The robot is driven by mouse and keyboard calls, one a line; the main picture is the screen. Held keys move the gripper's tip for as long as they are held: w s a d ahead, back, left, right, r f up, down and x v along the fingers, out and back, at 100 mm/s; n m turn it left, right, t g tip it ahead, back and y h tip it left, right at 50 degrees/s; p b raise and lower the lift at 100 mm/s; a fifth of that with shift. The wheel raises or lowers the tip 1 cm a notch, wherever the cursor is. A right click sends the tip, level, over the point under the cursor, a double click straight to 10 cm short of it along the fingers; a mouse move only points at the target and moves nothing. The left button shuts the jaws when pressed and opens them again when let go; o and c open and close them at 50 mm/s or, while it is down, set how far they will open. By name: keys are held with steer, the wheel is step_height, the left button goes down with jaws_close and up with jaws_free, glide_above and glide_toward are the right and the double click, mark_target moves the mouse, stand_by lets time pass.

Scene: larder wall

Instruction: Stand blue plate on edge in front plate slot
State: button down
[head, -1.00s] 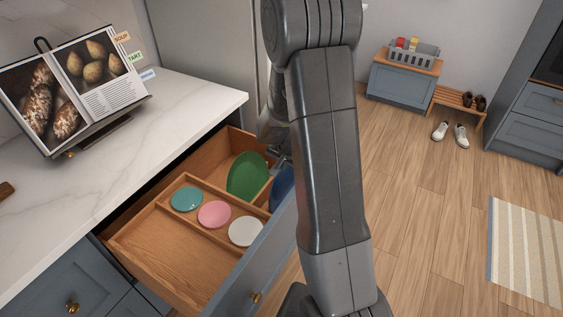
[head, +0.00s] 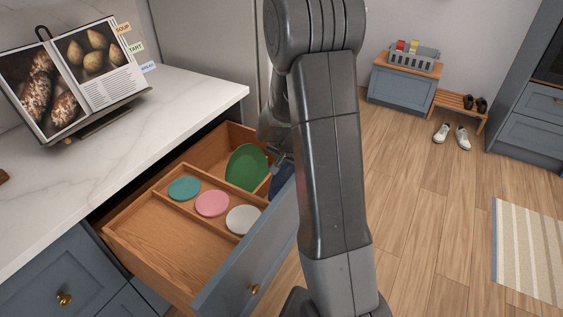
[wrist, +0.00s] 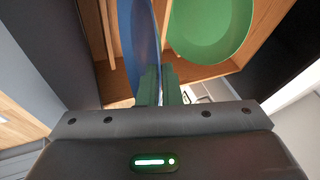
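The blue plate (wrist: 137,35) stands nearly edge-on to the wrist view, upright, with its edge running down between the finger pads. My gripper (wrist: 159,86) is shut on it. In the head view the blue plate (head: 283,181) is a dark sliver at the drawer's front right part, mostly hidden by my arm; the gripper (head: 279,156) is partly hidden there too. The green plate (head: 247,166) leans upright in the compartment behind it and shows in the wrist view (wrist: 210,30), apart from the blue one. Whether the blue plate touches the slot's bottom is hidden.
The open wooden drawer (head: 165,262) holds teal (head: 184,188), pink (head: 212,203) and white (head: 243,219) round dishes in a neighbouring compartment. A marble counter (head: 190,100) with a cookbook stand (head: 75,75) is to the left.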

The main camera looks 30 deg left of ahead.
steer(key=shift+g, duration=0.3)
steer(key=f, duration=0.1)
steer(key=s+d+f, duration=0.1)
steer(key=f, duration=0.2)
steer(key=shift+s+d+f, duration=0.1)
steer(key=shift+s+d, duration=0.2)
steer(key=shift+s, duration=0.1)
steer(key=c, duration=1.5)
jaws_free()
steer(key=shift+c, duration=0.2)
steer(key=shift+h, duration=0.3)
steer(key=w+a+r+p+v, duration=0.1)
steer(key=w+v, duration=0.1)
steer(key=v, duration=1.4)
steer(key=shift+a+r, duration=0.25)
steer(key=shift+r, duration=0.1)
steer(key=shift+f, duration=0.1)
steer(key=x, duration=1.1)
steer(key=d+x, duration=0.1)
steer(key=x, duration=0.5)
steer(key=shift+s+f, duration=0.2)
steer(key=shift+s, duration=0.15)
steer(key=shift+r, duration=0.15)
